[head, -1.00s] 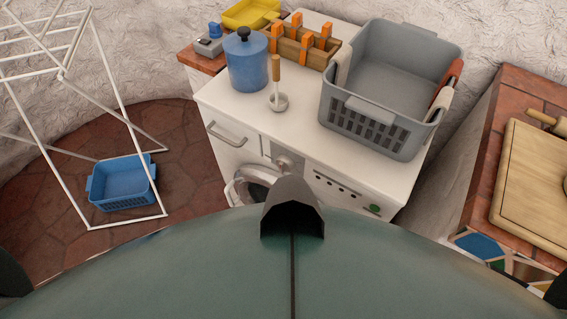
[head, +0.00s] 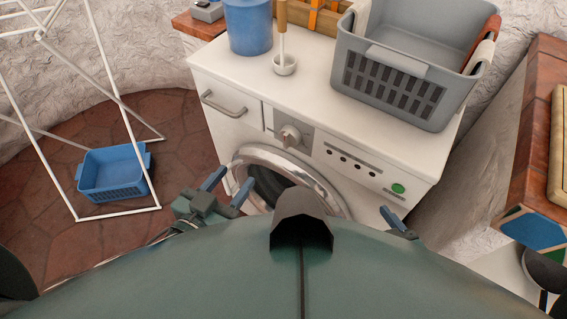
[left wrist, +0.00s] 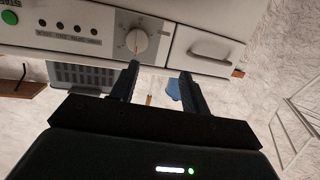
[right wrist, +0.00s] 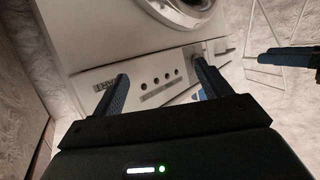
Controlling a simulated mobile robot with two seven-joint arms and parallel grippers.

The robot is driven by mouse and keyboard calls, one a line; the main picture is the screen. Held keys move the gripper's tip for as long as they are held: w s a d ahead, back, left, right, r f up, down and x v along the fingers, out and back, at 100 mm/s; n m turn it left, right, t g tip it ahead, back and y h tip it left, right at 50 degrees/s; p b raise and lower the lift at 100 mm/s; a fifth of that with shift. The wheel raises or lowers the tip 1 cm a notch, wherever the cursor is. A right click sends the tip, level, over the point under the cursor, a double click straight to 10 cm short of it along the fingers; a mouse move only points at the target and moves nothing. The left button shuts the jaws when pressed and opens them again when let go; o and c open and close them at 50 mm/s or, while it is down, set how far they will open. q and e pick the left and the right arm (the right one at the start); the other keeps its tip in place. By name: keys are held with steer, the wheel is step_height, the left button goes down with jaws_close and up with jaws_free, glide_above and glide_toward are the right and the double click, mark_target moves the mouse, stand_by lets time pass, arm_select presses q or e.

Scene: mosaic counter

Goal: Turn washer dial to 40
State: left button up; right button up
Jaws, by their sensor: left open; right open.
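The washer (head: 330,185) is white, with a round door at its front. Its dial (head: 289,136) is a pale knob on a grey panel above the door, and it also shows in the left wrist view (left wrist: 137,40) with an orange-red pointer mark. The numbers around it are too small to read. My left gripper (head: 228,186) is open and empty, in front of the washer, below and left of the dial, apart from it. In the left wrist view its fingertips (left wrist: 160,72) point toward the panel. My right gripper (right wrist: 160,70) is open and empty before the button panel, partly hidden in the head view.
A grey laundry basket (head: 395,85), a blue pot (head: 248,28) and a small white cup with a wooden-handled brush (head: 284,64) stand on the washer top. A drying rack and a blue basket (head: 112,172) are on the floor at left. A brick-topped counter (head: 540,130) stands at right.

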mark_target(285, 141)
arm_select(q)
steer(key=shift+o, duration=1.4)
steer(key=d+f+m+h+b, duration=0.1)
steer(key=d+h+b, duration=0.1)
steer(key=b, duration=0.1)
steer(key=shift+f, duration=0.2)
steer(key=shift+o, duration=0.5)
steer(key=shift+s+d+r+m+h, duration=0.1)
steer(key=shift+s+d+m+h, duration=0.1)
steer(key=shift+m+h, duration=0.15)
steer(key=x, duration=0.4)
steer(key=p+x, duration=0.1)
steer(key=x, duration=0.3)
steer(key=r+x, duration=0.1)
steer(key=x, duration=0.3)
steer(key=shift+d, duration=0.1)
steer(key=shift+w+d, duration=0.35)
steer(key=shift+w, duration=0.1)
arm_select(e)
steer(key=shift+s+d+m+t, duration=0.25)
steer(key=shift+d+m+t, duration=0.1)
steer(key=shift+t, duration=0.25)
arm_select(q)
steer(key=shift+c, duration=0.4)
arm_select(e)
steer(key=shift+r, duration=0.1)
arm_select(q)
steer(key=c, duration=0.9)
arm_select(e)
steer(key=shift+r, duration=0.1)
